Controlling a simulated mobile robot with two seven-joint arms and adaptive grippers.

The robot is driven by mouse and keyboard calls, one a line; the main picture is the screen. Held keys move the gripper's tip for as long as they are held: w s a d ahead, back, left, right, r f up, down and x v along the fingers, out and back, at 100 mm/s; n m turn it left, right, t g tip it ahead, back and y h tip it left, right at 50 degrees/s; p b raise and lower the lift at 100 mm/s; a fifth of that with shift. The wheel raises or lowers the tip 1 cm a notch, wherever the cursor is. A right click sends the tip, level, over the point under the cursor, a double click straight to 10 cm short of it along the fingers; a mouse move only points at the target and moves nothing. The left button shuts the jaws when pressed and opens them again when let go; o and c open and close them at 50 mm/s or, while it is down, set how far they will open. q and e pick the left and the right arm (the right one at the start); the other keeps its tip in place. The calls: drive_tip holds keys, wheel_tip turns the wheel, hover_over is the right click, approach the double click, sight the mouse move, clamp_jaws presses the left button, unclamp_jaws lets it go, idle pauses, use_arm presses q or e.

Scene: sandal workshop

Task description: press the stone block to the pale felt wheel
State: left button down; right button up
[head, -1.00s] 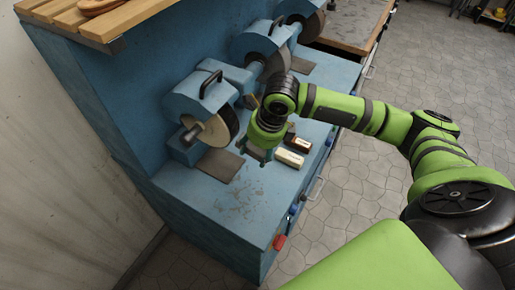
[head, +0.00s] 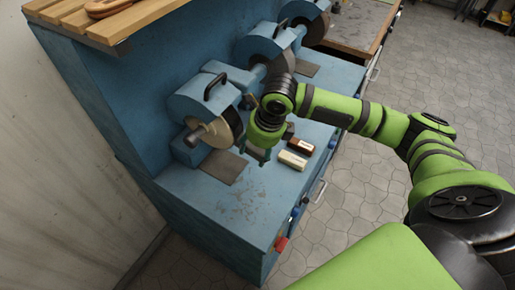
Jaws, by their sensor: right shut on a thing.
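The pale felt wheel (head: 221,131) sits under the nearest blue hood of the bench grinder row, its pale face partly covered by the shaft end. My right gripper (head: 259,151) points down just right of this wheel, above the blue bench top. It is shut on a small grey piece, which looks like the stone block (head: 257,154); the fingers hide most of it. A gap shows between the gripper and the wheel; whether the block touches the wheel's edge I cannot tell. My left gripper is not in view.
A dark plate (head: 224,167) lies below the wheel. More hooded wheels (head: 264,45) stand behind. The bench front is clear.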

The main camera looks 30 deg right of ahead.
drive_tip(key=shift+w+a+r+p, duration=0.15)
drive_tip(key=shift+r+p, duration=0.1)
drive_tip(key=shift+p, duration=0.25)
idle(0.7)
drive_tip(key=shift+f+p, duration=0.1)
drive_tip(key=shift+p, duration=0.6)
idle(0.4)
drive_tip(key=shift+f, duration=0.1)
drive_tip(key=shift+s+d, duration=0.2)
drive_tip(key=shift+s, duration=0.05)
drive_tip(key=s+d+f+p, duration=0.1)
drive_tip(key=s+d, duration=0.2)
drive_tip(key=s, duration=0.2)
drive_tip(key=shift+s+d+f+p, duration=0.2)
drive_tip(key=shift+s+f+p, duration=0.1)
drive_tip(key=shift+s+f, duration=0.1)
drive_tip(key=shift+a, duration=0.1)
idle(0.7)
